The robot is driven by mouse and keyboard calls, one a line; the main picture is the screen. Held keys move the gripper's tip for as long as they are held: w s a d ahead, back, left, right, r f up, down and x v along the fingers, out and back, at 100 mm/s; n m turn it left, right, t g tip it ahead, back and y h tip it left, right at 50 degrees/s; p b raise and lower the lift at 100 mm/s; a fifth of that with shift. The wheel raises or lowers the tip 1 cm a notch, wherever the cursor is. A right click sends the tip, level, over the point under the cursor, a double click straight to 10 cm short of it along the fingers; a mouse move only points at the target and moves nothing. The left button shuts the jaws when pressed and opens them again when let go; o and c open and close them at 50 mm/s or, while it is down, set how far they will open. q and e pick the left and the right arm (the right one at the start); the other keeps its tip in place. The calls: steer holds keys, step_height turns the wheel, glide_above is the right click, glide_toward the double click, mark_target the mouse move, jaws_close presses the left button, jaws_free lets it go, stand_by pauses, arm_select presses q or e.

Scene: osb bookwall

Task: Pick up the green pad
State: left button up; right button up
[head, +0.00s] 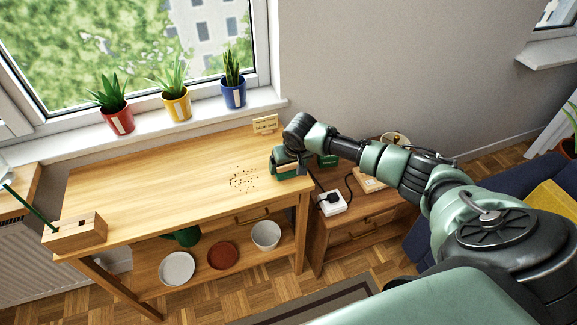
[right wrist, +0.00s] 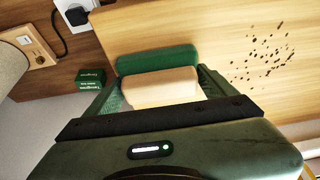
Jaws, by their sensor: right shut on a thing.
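The green pad (right wrist: 158,58) lies under a pale tan block, and the two look like one piece in the right wrist view. It also shows at the right end of the wooden bench in the head view (head: 291,175), partly hidden by my gripper. My right gripper (right wrist: 160,88) is shut on this piece, with one finger on each side of the tan block. In the head view my right gripper (head: 286,163) is low over the bench top. I cannot tell whether the pad touches the wood. My left gripper is not in view.
Dark crumbs (head: 242,180) lie left of the pad on the otherwise clear bench top (head: 165,190). A small sign (head: 265,124) stands at the back, a wooden block (head: 75,231) at the left. A small green box (right wrist: 90,77) and a white socket box (head: 331,203) are on the lower cabinet.

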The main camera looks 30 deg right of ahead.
step_height(320, 180, up, 20)
steer(key=b, duration=0.2)
